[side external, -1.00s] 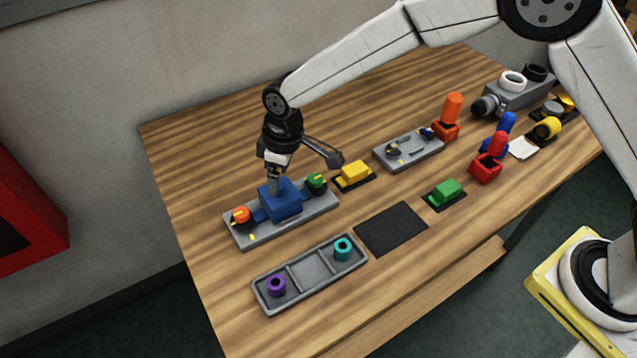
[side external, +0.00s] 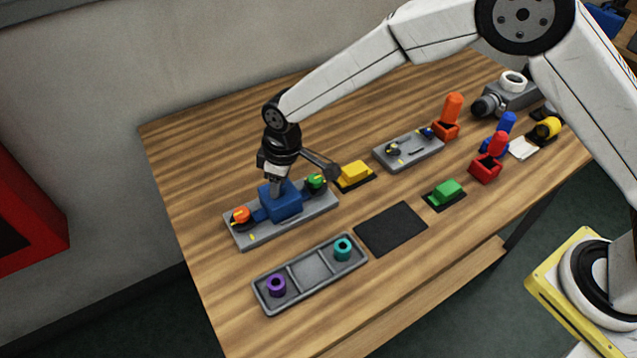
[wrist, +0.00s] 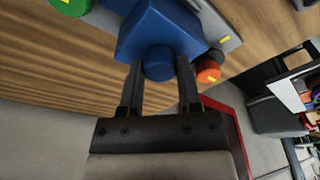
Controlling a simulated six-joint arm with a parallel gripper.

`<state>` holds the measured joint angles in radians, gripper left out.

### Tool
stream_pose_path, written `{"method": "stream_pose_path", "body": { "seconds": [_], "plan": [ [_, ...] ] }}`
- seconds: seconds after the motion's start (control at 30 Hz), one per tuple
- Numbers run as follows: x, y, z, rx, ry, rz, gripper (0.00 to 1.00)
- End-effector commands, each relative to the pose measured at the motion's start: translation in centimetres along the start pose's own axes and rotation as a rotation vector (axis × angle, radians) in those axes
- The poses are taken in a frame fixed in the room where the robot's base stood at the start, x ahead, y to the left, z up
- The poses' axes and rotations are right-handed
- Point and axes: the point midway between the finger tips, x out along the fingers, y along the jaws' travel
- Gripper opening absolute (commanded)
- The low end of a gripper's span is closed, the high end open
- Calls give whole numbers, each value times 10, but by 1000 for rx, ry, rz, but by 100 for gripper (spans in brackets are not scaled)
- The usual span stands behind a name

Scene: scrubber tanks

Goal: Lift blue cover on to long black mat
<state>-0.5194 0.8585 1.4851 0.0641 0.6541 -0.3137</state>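The blue cover (side external: 281,204) sits over the middle of a long grey base plate (side external: 258,236), between an orange-red part (side external: 240,214) and a green part (side external: 316,181). My gripper (side external: 276,186) points down at the cover's top from above. In the wrist view, the two dark fingers of my gripper (wrist: 160,68) stand on either side of the round knob of the blue cover (wrist: 163,28). The gap to the knob looks very small, and I cannot tell whether they grip it. The black mat (side external: 391,229) lies bare and flat to the right.
A grey tray (side external: 311,274) with a purple ring (side external: 276,285) and a teal ring (side external: 343,248) lies in front. A yellow block (side external: 354,173) is close on the right. A green block (side external: 446,191) is beyond the mat. Clear wood lies behind the plate.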

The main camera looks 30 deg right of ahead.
Motion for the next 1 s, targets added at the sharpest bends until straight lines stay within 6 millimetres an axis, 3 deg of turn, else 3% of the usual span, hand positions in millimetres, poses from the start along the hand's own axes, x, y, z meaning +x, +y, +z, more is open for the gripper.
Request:
{"method": "stream_pose_path", "body": {
  "seconds": [0.03, 0.1, 0.13, 0.63, 1.0],
  "plan": [
    [0, 0, 0, 0, 0, 0, 24],
    [0, 0, 0, 0, 0, 0, 2],
    [0, 0, 0, 0, 0, 0, 0],
    [-8, 0, -2, 0, 1, 0, 0],
    [-56, 0, -9, 0, 4, 1, 0]
  ]
}}
